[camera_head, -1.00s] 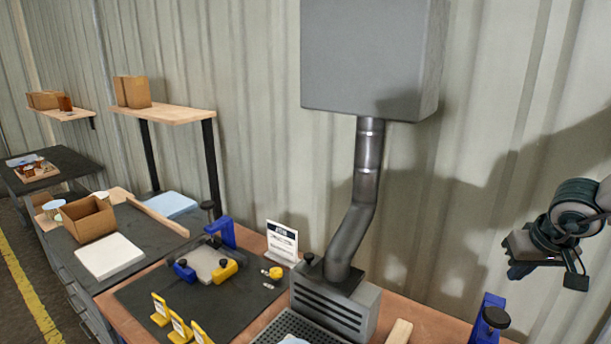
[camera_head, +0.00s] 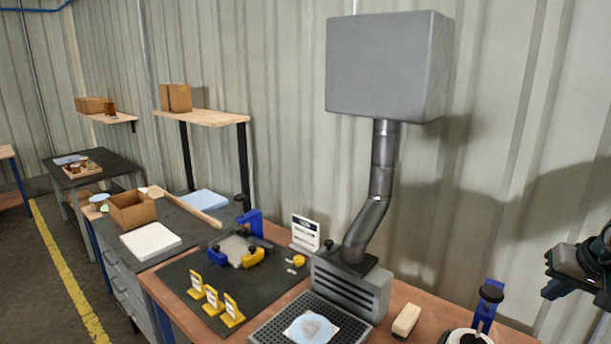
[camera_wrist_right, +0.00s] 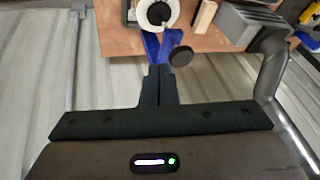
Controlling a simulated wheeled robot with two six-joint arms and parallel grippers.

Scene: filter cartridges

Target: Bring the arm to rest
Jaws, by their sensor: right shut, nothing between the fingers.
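My right gripper (camera_head: 552,291) is at the right edge of the head view, in front of the ribbed wall and to the right of the workbench. In the right wrist view its dark fingers (camera_wrist_right: 156,72) are together with nothing between them. Beyond the fingertips in that view is a blue clamp (camera_wrist_right: 158,46) with a black knob; I cannot judge the gap. The same blue clamp (camera_head: 487,308) stands on the bench in the head view. My left gripper is not in view.
A grey fume extractor (camera_head: 350,286) with a pipe and box stands on the wooden bench (camera_head: 428,327). A perforated tray (camera_head: 268,330) holds a pale blue disc. Yellow stands (camera_head: 212,298) are on a dark mat. A wooden block (camera_head: 406,319) lies near the clamp.

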